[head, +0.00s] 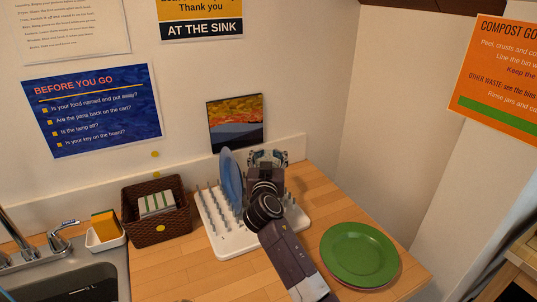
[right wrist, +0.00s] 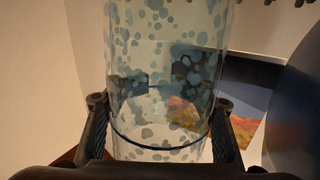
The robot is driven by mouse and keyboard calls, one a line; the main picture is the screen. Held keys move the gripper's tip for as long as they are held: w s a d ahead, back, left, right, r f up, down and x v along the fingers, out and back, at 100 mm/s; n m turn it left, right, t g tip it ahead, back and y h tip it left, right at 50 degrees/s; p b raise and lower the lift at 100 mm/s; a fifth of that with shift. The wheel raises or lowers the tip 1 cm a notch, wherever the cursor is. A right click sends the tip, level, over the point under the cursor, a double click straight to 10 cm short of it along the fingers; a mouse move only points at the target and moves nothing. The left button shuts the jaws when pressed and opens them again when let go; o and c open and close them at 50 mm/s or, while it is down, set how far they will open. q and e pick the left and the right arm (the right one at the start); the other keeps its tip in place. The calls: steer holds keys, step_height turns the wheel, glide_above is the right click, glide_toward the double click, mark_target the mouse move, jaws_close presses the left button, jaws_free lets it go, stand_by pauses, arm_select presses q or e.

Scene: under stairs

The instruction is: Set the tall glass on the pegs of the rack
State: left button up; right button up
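The tall glass (right wrist: 160,75) is clear with blue-grey spots and fills the middle of the right wrist view. My right gripper (head: 267,156) has one finger on each side of it, apparently touching, and holds it. In the head view the gripper hides most of the glass, over the back part of the rack. The rack (head: 238,241) is a white board with rows of grey pegs on the wooden counter. I cannot tell whether the glass touches any pegs. My left gripper is not in view.
A blue plate (head: 230,178) stands upright in the rack, close left of my right gripper; it also shows in the right wrist view (right wrist: 295,115). Stacked plates, green on top (head: 360,253), lie right of the rack. A brown basket (head: 157,212) stands left, near the sink. A picture (head: 236,124) leans behind.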

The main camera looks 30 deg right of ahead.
mark_target(268, 159)
steer(key=o, duration=0.3)
steer(key=shift+r, duration=0.1)
steer(key=shift+s+a, duration=0.1)
steer(key=shift+s, duration=0.05)
steer(key=b+v, duration=0.1)
steer(key=v, duration=0.5)
steer(key=shift+b, duration=0.3)
steer(key=shift+s+a, duration=0.3)
steer(key=shift+s, duration=0.25)
